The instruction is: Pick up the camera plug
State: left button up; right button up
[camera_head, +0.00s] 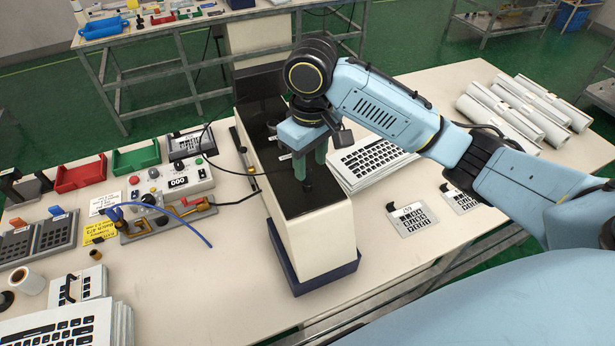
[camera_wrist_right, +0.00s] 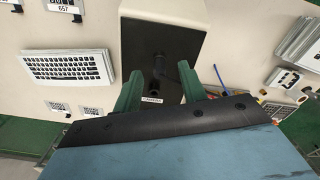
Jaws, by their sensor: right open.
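My right gripper (camera_head: 311,168) is over the black top of a tall cream stand (camera_head: 318,240), its green fingers pointing down. In the right wrist view the gripper (camera_wrist_right: 160,73) is open, with its fingers apart. A small dark upright piece (camera_wrist_right: 158,62), which looks like the camera plug, stands on the black top between the fingertips. It also shows as a dark stub below the fingers in the head view (camera_head: 307,186). It blends into the black surface, so its outline and any contact with a finger are unclear. My left gripper is not in view.
A small white label (camera_wrist_right: 152,99) lies on the stand's black top. A keyboard (camera_head: 370,160) lies right of the stand, with white rolls (camera_head: 520,110) farther right. A grey control box (camera_head: 172,186), cables and a blue wire (camera_head: 180,226) are at left. The table's front middle is clear.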

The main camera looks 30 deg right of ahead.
aim_at(309, 170)
jog(key=f, duration=0.2)
jog(key=w+f, duration=0.1)
jog(key=f, duration=0.1)
jog(key=shift+f, duration=0.3)
grip_shut()
